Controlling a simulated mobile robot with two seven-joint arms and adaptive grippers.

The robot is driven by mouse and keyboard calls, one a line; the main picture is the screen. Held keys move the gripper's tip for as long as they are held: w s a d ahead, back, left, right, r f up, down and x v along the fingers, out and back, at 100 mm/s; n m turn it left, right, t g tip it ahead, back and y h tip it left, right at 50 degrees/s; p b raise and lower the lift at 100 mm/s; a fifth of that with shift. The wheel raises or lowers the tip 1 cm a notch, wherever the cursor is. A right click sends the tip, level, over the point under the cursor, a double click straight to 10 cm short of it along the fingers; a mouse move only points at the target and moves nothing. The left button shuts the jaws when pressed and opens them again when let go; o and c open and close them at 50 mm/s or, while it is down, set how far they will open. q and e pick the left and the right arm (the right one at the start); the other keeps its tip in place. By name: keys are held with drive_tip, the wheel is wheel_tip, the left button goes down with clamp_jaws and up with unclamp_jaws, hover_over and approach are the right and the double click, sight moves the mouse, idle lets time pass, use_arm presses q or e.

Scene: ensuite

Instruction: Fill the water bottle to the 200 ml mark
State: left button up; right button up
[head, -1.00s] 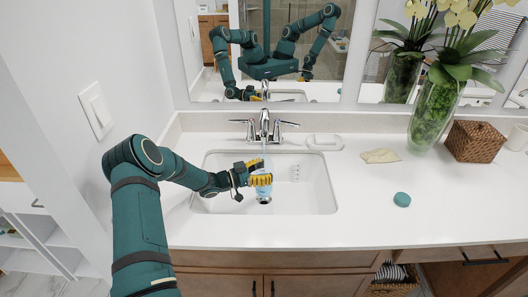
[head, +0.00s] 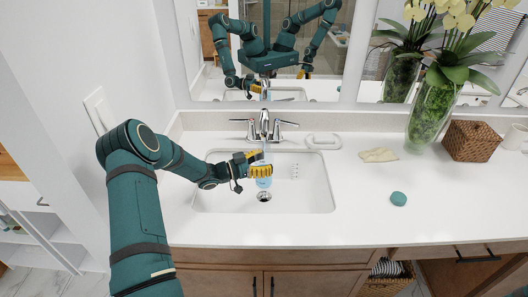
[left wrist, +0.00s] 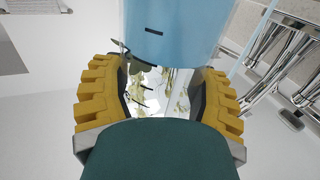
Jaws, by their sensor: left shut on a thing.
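My left gripper (head: 260,164) reaches over the sink from the left, its yellow fingers shut on the water bottle (head: 264,182). The chrome faucet (head: 264,124) has a lever on each side. A pale streak beside the bottle in the wrist view may be water. My right gripper shows only as a small mirror reflection.
The white sink basin (head: 315,198) has a drain (head: 264,197). A teal round cap (head: 398,198) lies on the counter (head: 360,215). A soap dish (head: 323,141), a beige cloth (head: 378,155), a plant vase (head: 432,112) and a wicker basket (head: 471,141) stand behind it.

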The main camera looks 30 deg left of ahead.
sight(262, 150)
use_arm(q)
drive_tip(key=shift+s+d+r+p, duration=0.2)
drive_tip(key=shift+r+p, duration=0.45)
drive_tip(key=shift+r, duration=0.45)
drive_tip(key=shift+s+d+r+p, duration=0.1)
drive_tip(key=shift+s+r+p, duration=0.15)
drive_tip(key=shift+r+p, duration=0.7)
drive_tip(key=shift+s+d+r+p, duration=0.15)
drive_tip(key=shift+r+p, duration=0.25)
drive_tip(key=shift+r, duration=0.9)
drive_tip(key=r+p, duration=0.2)
drive_tip(key=r, duration=0.1)
drive_tip(key=s+r+p, duration=0.1)
drive_tip(key=shift+s+d+r, duration=0.1)
drive_tip(key=shift+d+r, duration=0.2)
drive_tip(key=shift+r, duration=0.1)
drive_tip(key=shift+f, duration=0.1)
